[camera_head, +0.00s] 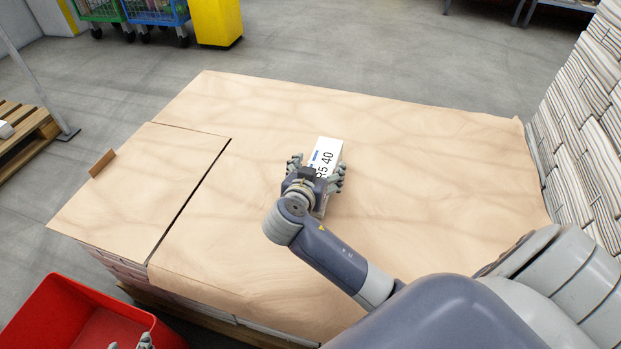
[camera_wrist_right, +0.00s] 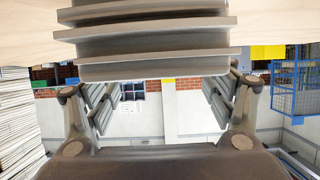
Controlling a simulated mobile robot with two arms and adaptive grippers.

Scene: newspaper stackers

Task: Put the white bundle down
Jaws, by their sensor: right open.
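The white bundle (camera_head: 326,152), with a printed label, lies on the brown paper top of the large stack (camera_head: 420,150), near its middle. My right gripper (camera_head: 317,176) is at its near end, with fingers on both sides of it. The fingers are open and stand apart from the bundle's sides. In the right wrist view the bundle's layered end (camera_wrist_right: 150,45) shows between the open fingers (camera_wrist_right: 158,105), against the paper surface. A small part of my left gripper (camera_head: 143,342) shows at the bottom edge, over the red crate; its opening cannot be made out.
A lower paper-covered section (camera_head: 140,190) adjoins on the left, with a small brown block (camera_head: 102,163) at its edge. The red crate (camera_head: 60,300) is at bottom left. Tall newspaper stacks (camera_head: 580,130) rise at right. The paper around the bundle is clear.

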